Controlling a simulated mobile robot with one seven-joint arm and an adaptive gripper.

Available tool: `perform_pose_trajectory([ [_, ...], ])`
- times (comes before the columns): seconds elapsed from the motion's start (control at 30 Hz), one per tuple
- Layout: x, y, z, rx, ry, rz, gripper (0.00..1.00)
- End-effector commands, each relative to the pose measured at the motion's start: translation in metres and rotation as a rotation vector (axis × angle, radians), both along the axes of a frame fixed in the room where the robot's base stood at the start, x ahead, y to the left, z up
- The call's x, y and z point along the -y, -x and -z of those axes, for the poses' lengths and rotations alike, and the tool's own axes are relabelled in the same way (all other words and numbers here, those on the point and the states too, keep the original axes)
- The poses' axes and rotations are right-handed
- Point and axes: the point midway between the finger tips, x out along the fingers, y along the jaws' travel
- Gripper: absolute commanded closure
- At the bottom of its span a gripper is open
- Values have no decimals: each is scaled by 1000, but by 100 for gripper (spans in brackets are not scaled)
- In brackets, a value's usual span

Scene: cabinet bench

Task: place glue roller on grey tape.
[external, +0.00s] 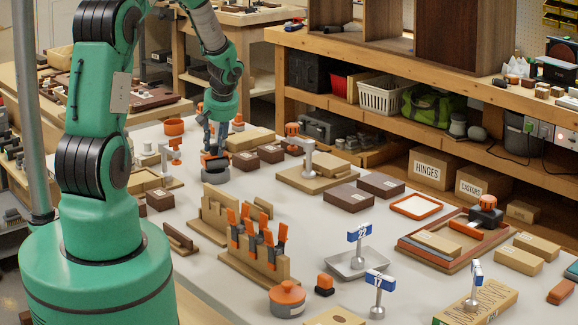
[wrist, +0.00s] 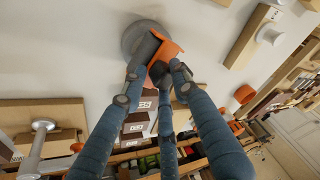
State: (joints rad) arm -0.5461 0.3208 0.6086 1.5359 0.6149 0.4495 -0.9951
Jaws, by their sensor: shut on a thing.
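My gripper (external: 211,147) is low over the far left part of the table. In the wrist view its blue fingers (wrist: 160,76) are shut on an orange piece, which I take to be the glue roller (wrist: 169,44). The grey tape (external: 215,173) is a thick dark round roll lying flat on the table, straight below my gripper. It also shows in the wrist view (wrist: 132,38), partly covered by the glue roller. I cannot tell whether the roller touches the tape.
An orange-topped stand (external: 173,154) is close left of the tape. Dark boxes (external: 243,161) and a wooden block (external: 228,139) are close right and behind. A wooden rack (external: 229,213) stands in front. Bare table lies between the rack and the tape.

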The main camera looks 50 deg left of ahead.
Motion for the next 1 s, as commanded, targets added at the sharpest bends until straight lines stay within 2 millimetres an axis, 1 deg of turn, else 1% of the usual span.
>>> perform_pose_trajectory([
  [0.03, 0, 0, 5, 1, 0, 0, 100],
  [0.1, 0, -1, 8, 2, 0, 0, 100],
  [0.43, 0, -1, 8, 3, -1, 0, 100],
  [0.87, 1, 0, 18, -1, 1, 0, 100],
  [0.9, 1, 1, 18, -1, 2, 0, 65],
  [0.97, 1, 1, 18, -1, 2, 0, 53],
  [1.0, 1, 1, 18, -1, 2, 0, 52],
])
